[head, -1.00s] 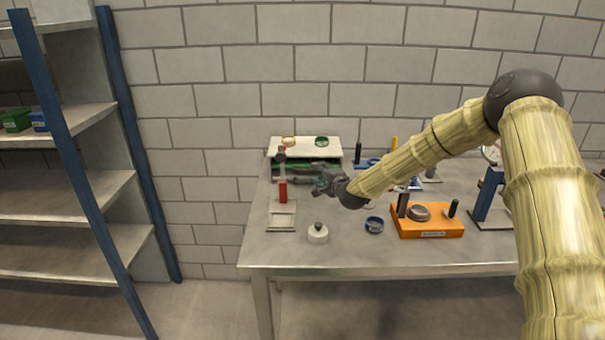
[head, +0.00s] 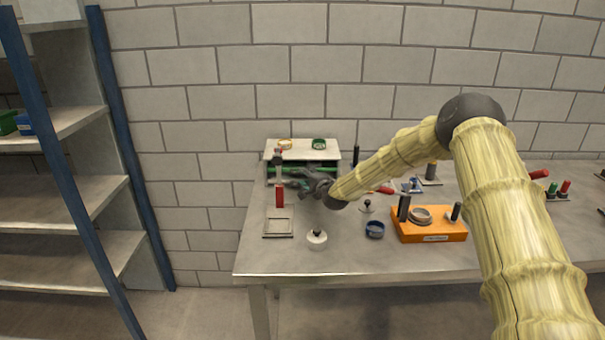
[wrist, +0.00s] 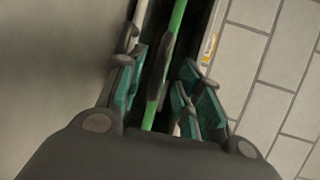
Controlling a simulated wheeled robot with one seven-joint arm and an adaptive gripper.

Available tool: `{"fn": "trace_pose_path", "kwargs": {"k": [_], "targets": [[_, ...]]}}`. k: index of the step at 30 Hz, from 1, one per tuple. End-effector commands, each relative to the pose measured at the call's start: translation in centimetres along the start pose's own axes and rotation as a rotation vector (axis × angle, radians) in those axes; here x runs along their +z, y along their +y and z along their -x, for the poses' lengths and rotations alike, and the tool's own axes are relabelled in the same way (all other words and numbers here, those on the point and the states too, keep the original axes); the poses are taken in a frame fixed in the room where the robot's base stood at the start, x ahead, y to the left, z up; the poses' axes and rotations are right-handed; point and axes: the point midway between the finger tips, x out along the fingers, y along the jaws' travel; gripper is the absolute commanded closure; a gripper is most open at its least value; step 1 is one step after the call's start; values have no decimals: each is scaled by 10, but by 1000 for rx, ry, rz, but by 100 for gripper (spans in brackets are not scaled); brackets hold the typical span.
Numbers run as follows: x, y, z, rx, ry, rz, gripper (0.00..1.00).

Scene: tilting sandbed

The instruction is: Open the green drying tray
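The green drying tray (head: 330,168) shows as a green front edge under the pale top of a small cabinet (head: 303,149) at the back left of the table. My gripper (head: 297,183) is in front of the cabinet and hides part of the tray front. In the wrist view the tray shows as a green strip (wrist: 177,20) with a dark piece, perhaps its handle, on it. The strip runs down between the teal finger pads of my gripper (wrist: 160,92). The fingers look apart, with gaps beside the strip. I cannot tell whether they touch it.
A red-handled upright tool (head: 280,195) stands just left of my gripper. In front are a square frame (head: 278,229), a white knobbed pot (head: 317,239), a blue ring (head: 375,229) and an orange block (head: 430,228). Shelves (head: 85,200) stand left, apart from the table.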

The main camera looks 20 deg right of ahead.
Motion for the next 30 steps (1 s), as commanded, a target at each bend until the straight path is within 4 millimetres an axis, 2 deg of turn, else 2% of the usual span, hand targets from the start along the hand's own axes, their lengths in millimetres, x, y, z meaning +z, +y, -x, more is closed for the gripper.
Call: {"fn": "trace_pose_path", "kwargs": {"k": [3,9,22,23,28,30], "targets": [[0,-1,-16,0,0,1,65],[-1,-1,-33,0,1,0,65],[-1,0,-40,0,0,0,65],[-1,0,-40,0,1,0,66],[-1,0,-40,1,1,-1,97],[-1,1,-40,2,0,-1,100]]}}
